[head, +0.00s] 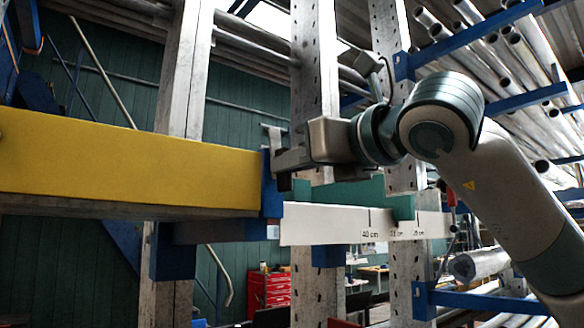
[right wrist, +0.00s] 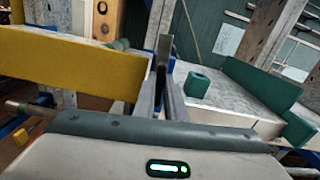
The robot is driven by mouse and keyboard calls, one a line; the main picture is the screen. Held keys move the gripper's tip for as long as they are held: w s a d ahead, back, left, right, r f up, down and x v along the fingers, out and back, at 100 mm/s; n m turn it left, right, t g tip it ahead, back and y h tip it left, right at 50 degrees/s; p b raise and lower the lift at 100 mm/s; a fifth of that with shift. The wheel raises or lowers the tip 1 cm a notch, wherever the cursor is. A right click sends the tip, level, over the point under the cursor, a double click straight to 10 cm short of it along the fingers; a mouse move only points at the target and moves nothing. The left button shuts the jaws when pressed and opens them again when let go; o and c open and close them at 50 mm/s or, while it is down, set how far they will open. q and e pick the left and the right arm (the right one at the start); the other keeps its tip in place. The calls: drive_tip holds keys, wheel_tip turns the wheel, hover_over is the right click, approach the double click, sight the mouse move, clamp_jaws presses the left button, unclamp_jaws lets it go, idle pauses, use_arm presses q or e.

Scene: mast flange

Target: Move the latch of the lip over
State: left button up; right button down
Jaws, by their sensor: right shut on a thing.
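A yellow beam (head: 130,160), which I take for the lip, fills the left of the head view and also shows in the right wrist view (right wrist: 70,68). A blue bracket (head: 271,190) stands at its right end. My right gripper (head: 279,160) is at that end, beside the bracket. In the right wrist view its fingers (right wrist: 166,85) are shut on a thin dark piece (right wrist: 161,82), seemingly the latch. Most of that piece is hidden between the fingers. My left gripper is not in view.
A white board (head: 335,224) with centimetre marks runs right from the bracket. A green block (right wrist: 198,87) and a long green strip (right wrist: 262,95) are on it. Steel uprights (head: 183,75) stand behind. A rack of metal pipes fills the upper right. A red cabinet (head: 270,290) stands far below.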

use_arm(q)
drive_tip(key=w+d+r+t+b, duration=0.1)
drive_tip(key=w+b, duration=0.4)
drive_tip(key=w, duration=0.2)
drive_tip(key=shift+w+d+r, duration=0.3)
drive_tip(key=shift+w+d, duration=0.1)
use_arm(e)
drive_tip(key=shift+s+a+f+n, duration=0.1)
drive_tip(key=shift+f+n, duration=0.05)
drive_tip(key=shift+n, duration=2.7)
drive_tip(key=shift+s+a+f+n, duration=0.1)
drive_tip(key=shift+n, duration=2.7)
drive_tip(key=shift+a+f+n, duration=0.1)
drive_tip(key=shift+f+n, duration=0.05)
drive_tip(key=shift+n, duration=2.7)
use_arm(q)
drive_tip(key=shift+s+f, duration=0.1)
use_arm(e)
drive_tip(key=c, duration=1.8)
unclamp_jaws()
drive_tip(key=shift+s+d, duration=0.1)
drive_tip(key=shift+d, duration=0.05)
